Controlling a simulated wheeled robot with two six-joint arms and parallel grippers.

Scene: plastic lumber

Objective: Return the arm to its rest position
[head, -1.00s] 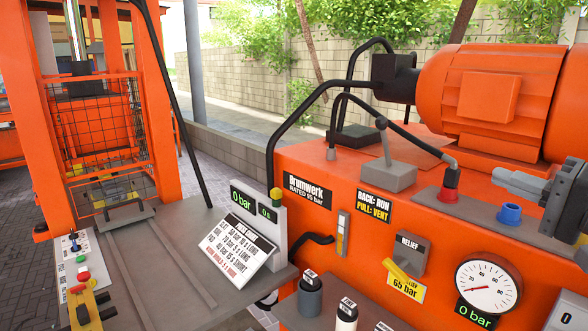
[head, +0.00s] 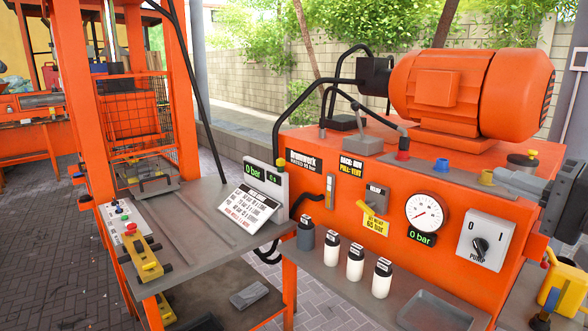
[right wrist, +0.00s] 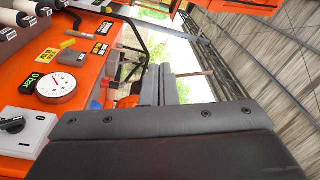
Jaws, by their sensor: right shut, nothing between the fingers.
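My right gripper (head: 500,178) is at the right edge of the head view, grey and dark, in front of the right end of the orange power unit (head: 330,165). Its fingers look closed together with nothing between them. In the right wrist view the two dark fingers (right wrist: 167,86) lie side by side, pointing away over the unit. No held object shows. My left gripper is not in view.
The unit carries an orange motor (head: 455,90), a gauge (head: 424,211) and a pump switch (head: 480,246). Several bottles stand on a front shelf by a grey tray (head: 436,312). An orange press frame (head: 180,100) stands left. A yellow can (head: 562,285) is at lower right.

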